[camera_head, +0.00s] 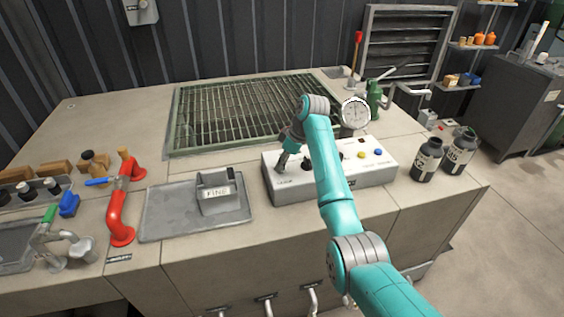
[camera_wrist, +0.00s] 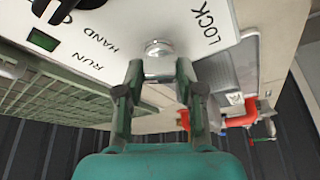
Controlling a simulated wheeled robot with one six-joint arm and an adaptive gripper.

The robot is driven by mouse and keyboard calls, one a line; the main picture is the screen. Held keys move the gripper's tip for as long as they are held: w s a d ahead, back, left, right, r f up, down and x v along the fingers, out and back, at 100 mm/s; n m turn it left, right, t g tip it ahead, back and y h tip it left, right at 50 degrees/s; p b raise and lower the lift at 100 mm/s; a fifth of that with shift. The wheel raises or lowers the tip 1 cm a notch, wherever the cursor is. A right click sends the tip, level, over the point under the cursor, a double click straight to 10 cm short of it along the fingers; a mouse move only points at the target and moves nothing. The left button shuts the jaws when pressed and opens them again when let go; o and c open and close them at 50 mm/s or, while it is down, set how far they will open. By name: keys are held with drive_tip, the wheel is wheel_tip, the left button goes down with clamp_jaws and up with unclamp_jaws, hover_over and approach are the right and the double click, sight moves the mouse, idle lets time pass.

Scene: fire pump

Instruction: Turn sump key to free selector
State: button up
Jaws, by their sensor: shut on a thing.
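The grey control box (camera_head: 340,185) stands on the bench. My gripper (camera_head: 282,165) is at the left end of its top. In the wrist view my gripper (camera_wrist: 158,70) has one finger on each side of the silver round sump key (camera_wrist: 158,49) and is shut on it. The key sits at the panel (camera_wrist: 200,15), near the printed word LOCK. The black selector knob (camera_wrist: 62,8) is at the top left, partly cut off by the frame, near the words RUN and HAND. A dark green indicator (camera_wrist: 42,40) lies beside it.
A green grating (camera_head: 230,110) lies behind the box. A tray (camera_head: 160,215) with a FINE block (camera_head: 216,190) and a red pipe (camera_head: 122,205) are to the left. A gauge (camera_head: 356,112) stands behind, and dark bottles (camera_head: 427,160) stand to the right.

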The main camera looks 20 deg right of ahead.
drive_tip(key=n+g, duration=0.2)
drive_tip(key=n, duration=0.4)
drive_tip(key=shift+w, duration=0.15)
drive_tip(key=shift+n, duration=0.3)
drive_tip(key=o, duration=1.1)
drive_tip(key=shift+o, duration=0.2)
drive_tip(key=v, duration=1.2)
drive_tip(key=shift+w+d, duration=0.25)
drive_tip(key=shift+s+f+y, duration=0.15)
drive_tip(key=shift+f+y, duration=0.05)
drive_tip(key=shift+y, duration=0.1)
